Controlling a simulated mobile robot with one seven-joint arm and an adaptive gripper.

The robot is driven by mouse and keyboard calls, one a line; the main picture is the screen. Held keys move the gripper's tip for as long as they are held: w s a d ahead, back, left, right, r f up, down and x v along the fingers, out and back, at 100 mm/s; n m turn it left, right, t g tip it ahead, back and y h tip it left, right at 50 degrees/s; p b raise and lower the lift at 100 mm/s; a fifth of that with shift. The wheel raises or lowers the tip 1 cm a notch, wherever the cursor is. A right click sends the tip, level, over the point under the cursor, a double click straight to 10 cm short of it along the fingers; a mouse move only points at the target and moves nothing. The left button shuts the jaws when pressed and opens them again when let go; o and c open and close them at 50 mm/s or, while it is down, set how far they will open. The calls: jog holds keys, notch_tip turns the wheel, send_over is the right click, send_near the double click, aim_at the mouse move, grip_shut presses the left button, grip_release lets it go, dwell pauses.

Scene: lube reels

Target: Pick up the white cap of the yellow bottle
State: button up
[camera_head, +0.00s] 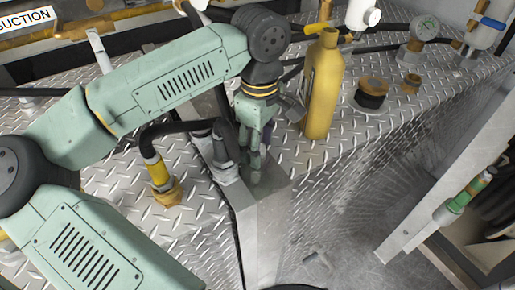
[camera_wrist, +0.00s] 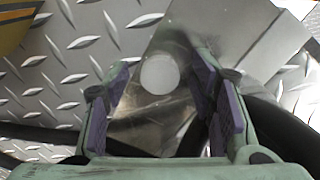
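A round white disc, which looks like the white cap (camera_wrist: 159,74), lies on a smooth metal strip in the wrist view. My gripper (camera_wrist: 163,88) is open, with its purple-padded fingers on either side of the cap and a gap on both sides. In the head view my gripper (camera_head: 254,168) points down at the grey metal ledge, and the cap cannot be made out there. The yellow bottle (camera_head: 322,90) stands upright on the tread plate to the right of my gripper. A yellow shape at the wrist view's top left looks like part of this bottle (camera_wrist: 14,24).
A black hose with a yellow fitting (camera_head: 158,174) stands left of my gripper. A black-and-brass fitting (camera_head: 371,93) and a gauge (camera_head: 424,28) are right of the bottle. The ledge (camera_head: 262,220) drops off at the front. Dark hoses show near the fingers in the wrist view.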

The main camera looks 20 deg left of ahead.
jog(key=c, duration=0.6)
jog(key=shift+r, duration=0.15)
